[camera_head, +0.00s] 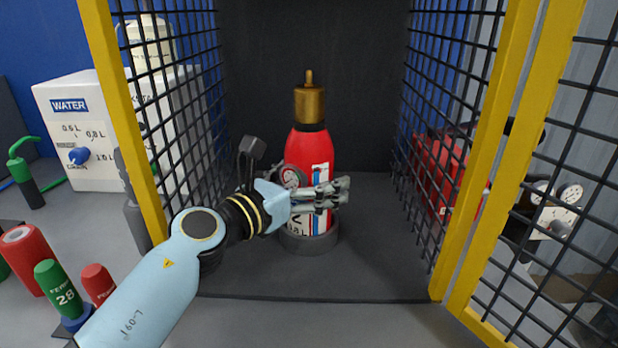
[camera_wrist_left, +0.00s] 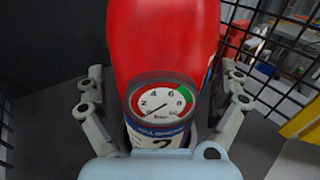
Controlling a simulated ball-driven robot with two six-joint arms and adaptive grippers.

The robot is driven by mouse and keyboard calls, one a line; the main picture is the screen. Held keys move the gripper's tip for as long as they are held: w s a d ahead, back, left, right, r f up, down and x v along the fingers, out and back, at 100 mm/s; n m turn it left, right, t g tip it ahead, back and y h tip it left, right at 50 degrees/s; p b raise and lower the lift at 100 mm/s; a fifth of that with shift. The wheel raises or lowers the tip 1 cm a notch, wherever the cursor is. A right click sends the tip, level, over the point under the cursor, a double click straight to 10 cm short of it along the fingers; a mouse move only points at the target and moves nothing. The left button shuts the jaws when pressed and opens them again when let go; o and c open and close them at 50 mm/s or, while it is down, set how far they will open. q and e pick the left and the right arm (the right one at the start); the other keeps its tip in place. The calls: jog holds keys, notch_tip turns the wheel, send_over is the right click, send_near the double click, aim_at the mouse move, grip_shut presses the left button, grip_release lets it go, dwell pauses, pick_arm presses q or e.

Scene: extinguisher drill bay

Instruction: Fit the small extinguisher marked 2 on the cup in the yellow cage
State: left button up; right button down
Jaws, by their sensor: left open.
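The small red extinguisher (camera_head: 308,152) marked 2, with a brass top, stands upright in the dark round cup (camera_head: 309,244) on the floor of the yellow cage (camera_head: 483,150). Its lower end is inside the cup rim; how deep it sits I cannot tell. My left gripper (camera_head: 336,192) is open at its label height and hides part of the label. In the left wrist view the extinguisher (camera_wrist_left: 170,40) stands between my spread fingers, its gauge (camera_wrist_left: 160,104) facing me. Contact with the fingers is not clear. My right gripper is not in view.
The mesh walls close in on both sides; the cage front is open. A white water box (camera_head: 80,130) stands outside left. Red and green cylinders (camera_head: 58,285) are at lower left. A red object (camera_head: 440,170) and gauges (camera_head: 556,195) are beyond the right mesh.

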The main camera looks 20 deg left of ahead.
pick_arm(q)
jog(key=shift+f, duration=0.35)
jog(key=v, duration=1.2)
jog(key=shift+r, duration=0.2)
